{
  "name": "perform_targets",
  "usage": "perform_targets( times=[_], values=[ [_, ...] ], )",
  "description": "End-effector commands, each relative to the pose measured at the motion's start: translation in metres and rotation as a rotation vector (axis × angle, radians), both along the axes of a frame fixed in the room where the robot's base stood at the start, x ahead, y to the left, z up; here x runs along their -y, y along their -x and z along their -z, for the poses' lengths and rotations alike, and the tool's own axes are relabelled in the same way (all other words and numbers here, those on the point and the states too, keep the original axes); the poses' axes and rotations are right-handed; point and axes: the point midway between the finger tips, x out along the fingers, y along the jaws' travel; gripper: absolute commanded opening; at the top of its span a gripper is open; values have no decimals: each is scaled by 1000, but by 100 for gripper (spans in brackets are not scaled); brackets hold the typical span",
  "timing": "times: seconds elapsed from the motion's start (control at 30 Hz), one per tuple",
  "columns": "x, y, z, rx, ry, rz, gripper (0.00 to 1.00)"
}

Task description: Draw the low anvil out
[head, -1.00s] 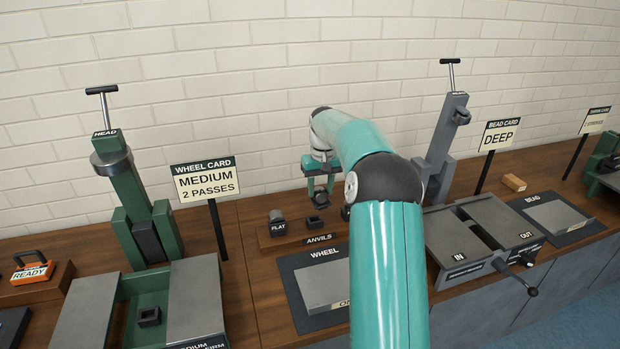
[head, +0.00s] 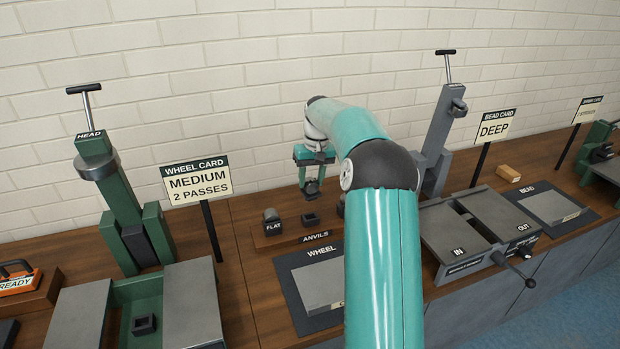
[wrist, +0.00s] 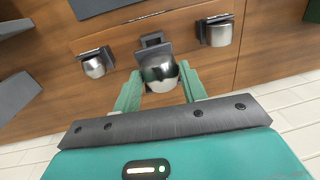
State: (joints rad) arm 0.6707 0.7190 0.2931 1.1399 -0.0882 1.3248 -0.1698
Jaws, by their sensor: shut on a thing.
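My gripper (head: 313,184) is shut on a short, dark-based metal anvil, the low anvil (wrist: 158,74), whose rounded silvery face shows between the green fingers in the wrist view. In the head view the anvil hangs above the wooden anvil rack (head: 285,239), apart from it. An open dark square socket (head: 311,219) stands in the rack below the gripper. The flat anvil (head: 272,219) sits in its place at the left of the rack. Another anvil (head: 341,205) at the right is partly hidden by my arm. The held anvil's label cannot be seen.
A green wheel machine (head: 122,215) stands left, with a wheel card (head: 197,180) between it and the rack. A grey bead machine (head: 440,150) stands right. A mat with a metal sheet (head: 320,285) lies in front of the rack. The brick wall is behind.

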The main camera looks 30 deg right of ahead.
Motion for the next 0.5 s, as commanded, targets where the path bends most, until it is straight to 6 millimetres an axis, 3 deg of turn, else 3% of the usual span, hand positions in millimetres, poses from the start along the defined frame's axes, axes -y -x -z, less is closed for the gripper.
perform_targets(
  times=[0.1,0.5],
  values=[
    [3,1,-2,25,-87,2,0],
    [3,-1,32,22,-78,0,0]
  ],
)
